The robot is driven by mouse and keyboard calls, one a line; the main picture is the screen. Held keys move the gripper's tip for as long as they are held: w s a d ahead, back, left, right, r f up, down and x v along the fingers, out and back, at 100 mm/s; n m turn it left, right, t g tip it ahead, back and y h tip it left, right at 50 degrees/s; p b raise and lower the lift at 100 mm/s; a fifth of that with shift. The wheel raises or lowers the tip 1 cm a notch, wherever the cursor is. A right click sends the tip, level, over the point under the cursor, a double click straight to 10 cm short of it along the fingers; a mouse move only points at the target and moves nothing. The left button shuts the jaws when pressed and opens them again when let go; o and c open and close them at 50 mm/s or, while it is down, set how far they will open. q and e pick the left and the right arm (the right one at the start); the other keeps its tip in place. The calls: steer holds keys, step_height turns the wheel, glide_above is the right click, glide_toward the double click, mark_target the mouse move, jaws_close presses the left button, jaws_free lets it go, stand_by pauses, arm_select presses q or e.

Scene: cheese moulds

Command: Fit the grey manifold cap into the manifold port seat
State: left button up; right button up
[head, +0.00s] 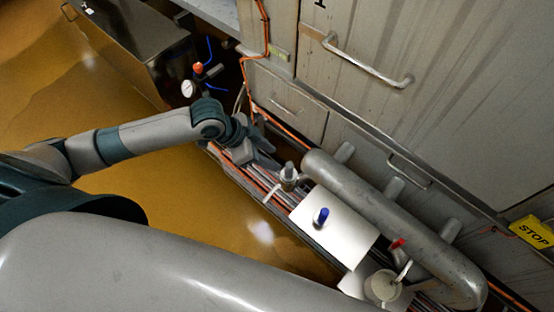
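A grey manifold pipe (380,215) with short stubs runs along the wall. My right gripper is out of view.
A white plate (340,238) bears an upright blue-topped piece (321,217). A red-handled lever (398,245) stands near the pale fitting. Cabinet handles (365,65) project from the wall. Open floor lies at left.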

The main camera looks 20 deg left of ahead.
arm_select(q)
steer(key=shift+s+a+r, duration=0.15)
steer(key=shift+a+r, duration=0.05)
steer(key=shift+r, duration=0.2)
stand_by(0.5)
steer(key=w+a+f+n+t, duration=0.25)
steer(key=w+f, duration=0.45)
steer(key=f, duration=0.4)
steer(key=s+a+f+n+y, duration=0.2)
steer(key=s+f, duration=0.2)
steer(key=f, duration=0.6)
steer(key=s+a+f+n+y, duration=0.1)
steer(key=s+a+f+n, duration=0.2)
steer(key=f, duration=0.8)
steer(key=s+d+f, duration=0.2)
steer(key=s+f, duration=0.3)
steer(key=s, duration=0.5)
steer(key=s+d+f+g+y, duration=0.1)
steer(key=s+f, duration=0.4)
steer(key=s, duration=0.5)
steer(key=s+d+f+n+g, duration=0.1)
steer(key=s+d+f, duration=0.1)
steer(key=s+f, duration=0.4)
steer(key=s, duration=0.4)
steer(key=shift+d+y, duration=0.3)
steer(key=shift+d, duration=0.05)
